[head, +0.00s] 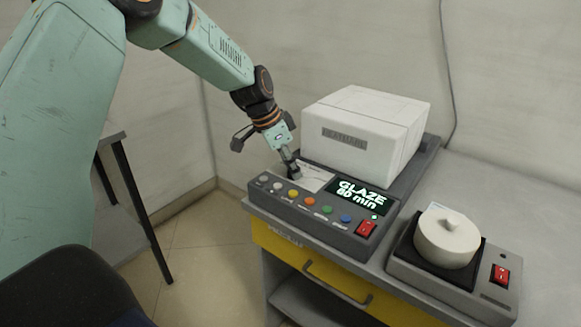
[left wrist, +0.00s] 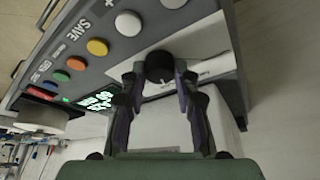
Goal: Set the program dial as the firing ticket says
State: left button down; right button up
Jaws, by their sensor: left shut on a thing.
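The program dial (left wrist: 158,66) is a small dark round knob on the grey control panel (head: 261,196). My left gripper (head: 291,160) reaches down to the panel's upper left. In the left wrist view its two fingers (left wrist: 158,76) are shut on the dial, one on each side. A white card or plate (head: 314,177) lies on the panel by the dial, and its writing cannot be read. The green-lit display (head: 361,196) reads "GLAZE" with a minutes line, apparently 60 min. My right gripper is not in view.
Several coloured buttons (head: 309,202) and a red switch (head: 366,229) line the panel's front. A white box (head: 364,130) stands behind it. To the right, a white lidded pot (head: 447,241) sits on a grey unit with another red switch (head: 500,275).

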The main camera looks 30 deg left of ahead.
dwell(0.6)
pick_arm(q)
jog(key=c, duration=1)
grip_release()
jog(key=shift+w+d+f+m, duration=0.1)
jog(key=shift+w+m, duration=0.05)
jog(key=shift+m, duration=0.15)
jog(key=v, duration=1.2)
